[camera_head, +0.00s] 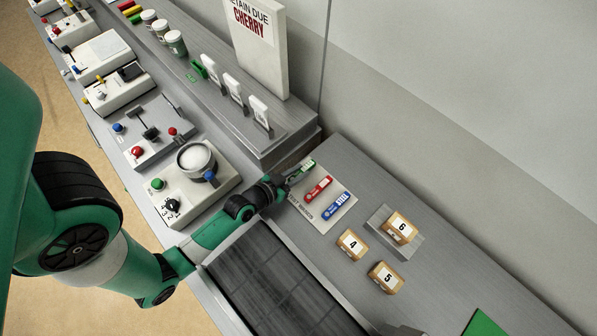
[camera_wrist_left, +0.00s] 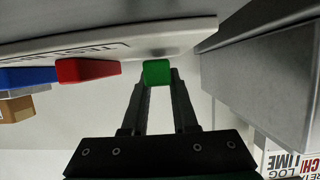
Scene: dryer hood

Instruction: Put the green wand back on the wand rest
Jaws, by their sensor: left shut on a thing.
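The green wand (camera_head: 301,171) is in my left gripper (camera_head: 284,181), at the upper end of the pale wand rest (camera_head: 311,211). The left wrist view shows the green wand's end (camera_wrist_left: 157,72) between the two fingers, close against the pale plate (camera_wrist_left: 130,40). I cannot tell if the wand touches the rest. A red wand (camera_head: 318,189) and a blue wand (camera_head: 336,206) marked STEEL lie side by side on the rest. They also show in the left wrist view as red (camera_wrist_left: 86,70) and blue (camera_wrist_left: 28,77). My right gripper is not in view.
A raised grey shelf (camera_head: 285,140) with white tags stands just above the rest. Numbered blocks (camera_head: 352,244) lie to the lower right. A dark conveyor (camera_head: 270,275) runs below my left arm. A control box with a round dish (camera_head: 196,158) stands left of the gripper.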

